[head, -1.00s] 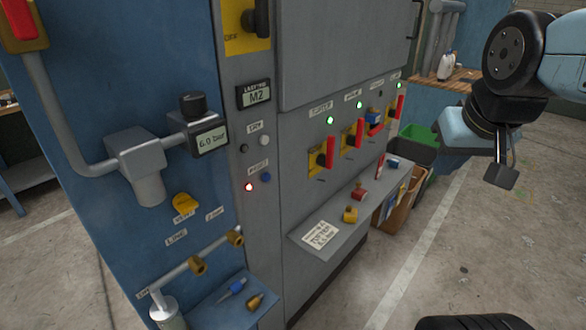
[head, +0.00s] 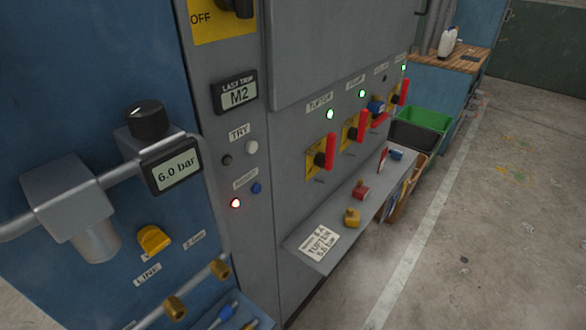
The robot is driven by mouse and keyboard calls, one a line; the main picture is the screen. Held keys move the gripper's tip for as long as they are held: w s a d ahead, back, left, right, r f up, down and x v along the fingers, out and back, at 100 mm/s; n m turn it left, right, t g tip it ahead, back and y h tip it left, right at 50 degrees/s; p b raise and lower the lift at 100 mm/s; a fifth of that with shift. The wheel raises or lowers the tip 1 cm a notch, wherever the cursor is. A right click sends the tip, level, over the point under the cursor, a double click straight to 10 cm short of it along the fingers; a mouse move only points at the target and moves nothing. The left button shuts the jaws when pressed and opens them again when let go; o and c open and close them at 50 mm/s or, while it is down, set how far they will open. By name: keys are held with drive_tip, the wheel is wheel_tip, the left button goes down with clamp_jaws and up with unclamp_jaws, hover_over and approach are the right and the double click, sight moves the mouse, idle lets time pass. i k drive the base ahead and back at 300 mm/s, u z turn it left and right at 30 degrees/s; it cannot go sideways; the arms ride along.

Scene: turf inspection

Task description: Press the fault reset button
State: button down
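Higher up, a LAST TRIP display (head: 235,94) reads M2. My gripper is out of view, so its opening and anything in it cannot be seen. Nothing covers the blue button.
A pressure gauge (head: 172,167) reading 6.0 bar and pipework stick out left of the column. Red-handled switches (head: 330,152) with green lamps line the cabinet on the right. A shelf (head: 310,262) juts out below them. The floor to the right is clear.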

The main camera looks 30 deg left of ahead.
sight(255, 189)
drive_tip(key=u, duration=0.05)
drive_tip(key=k, duration=2.85)
drive_tip(key=u, duration=1.3)
drive_tip(key=i, duration=1)
